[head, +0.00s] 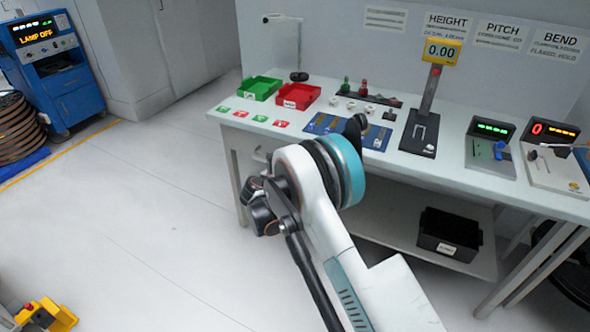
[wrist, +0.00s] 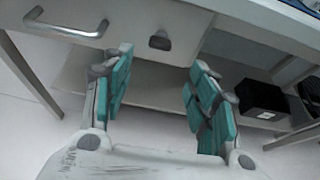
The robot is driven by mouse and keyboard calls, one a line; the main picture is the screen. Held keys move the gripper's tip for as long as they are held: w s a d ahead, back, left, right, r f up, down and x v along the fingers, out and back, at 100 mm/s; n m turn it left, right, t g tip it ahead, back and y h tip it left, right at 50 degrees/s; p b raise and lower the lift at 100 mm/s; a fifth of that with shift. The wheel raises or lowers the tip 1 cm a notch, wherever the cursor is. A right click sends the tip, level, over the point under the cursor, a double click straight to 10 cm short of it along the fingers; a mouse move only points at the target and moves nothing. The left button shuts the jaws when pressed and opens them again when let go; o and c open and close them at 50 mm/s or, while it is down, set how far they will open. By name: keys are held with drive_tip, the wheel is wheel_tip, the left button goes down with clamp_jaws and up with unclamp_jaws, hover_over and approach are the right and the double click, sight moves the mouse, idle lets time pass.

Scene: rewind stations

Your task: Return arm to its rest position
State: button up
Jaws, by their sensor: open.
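My arm reaches up from the bottom of the head view and is bent at a teal-ringed joint in front of the table. The gripper itself is mostly hidden behind my arm in that view. In the wrist view my gripper (wrist: 158,92) is open, with its teal-padded fingers wide apart and nothing between them. Its fingers point toward the front of the table, where a drawer with a metal handle (wrist: 68,28) and a dark knob (wrist: 160,41) show. The gripper appears apart from them.
The white table (head: 440,170) holds a green bin (head: 262,88), a red bin (head: 298,95), a height gauge (head: 425,115) and other gauges. A black box (head: 449,232) sits on the lower shelf. A blue cabinet (head: 60,75) stands back left.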

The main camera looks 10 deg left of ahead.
drive_tip(key=shift+s+a+r, duration=0.15)
drive_tip(key=shift+s+r, duration=0.05)
drive_tip(key=shift+s, duration=0.25)
drive_tip(key=d+r+m+g+p, duration=0.2)
drive_tip(key=d+r+m, duration=0.3)
drive_tip(key=r, duration=0.5)
drive_tip(key=d+r+m+g+p, duration=0.1)
drive_tip(key=d+r+m, duration=0.2)
drive_tip(key=d+r, duration=0.65)
drive_tip(key=s+d+r+m+g+y+p, duration=0.1)
drive_tip(key=s+d+r+m, duration=0.25)
drive_tip(key=r, duration=0.35)
drive_tip(key=s+d+r+m+g+y+p, duration=0.1)
drive_tip(key=s+d+r+m, duration=0.1)
drive_tip(key=s+d+r, duration=0.4)
drive_tip(key=s+d+m+y+b, duration=0.1)
drive_tip(key=s+d+m+b, duration=0.15)
drive_tip(key=s+m, duration=0.7)
drive_tip(key=s+d+m+y+b, duration=0.1)
drive_tip(key=s+d+m, duration=0.25)
drive_tip(key=s, duration=1.35)
drive_tip(key=s+f+m+b, duration=0.1)
drive_tip(key=s+f+m, duration=0.4)
drive_tip(key=s, duration=0.5)
drive_tip(key=shift+d+f+m+y, duration=0.35)
drive_tip(key=shift+d+f, duration=0.1)
drive_tip(key=shift+f, duration=0.5)
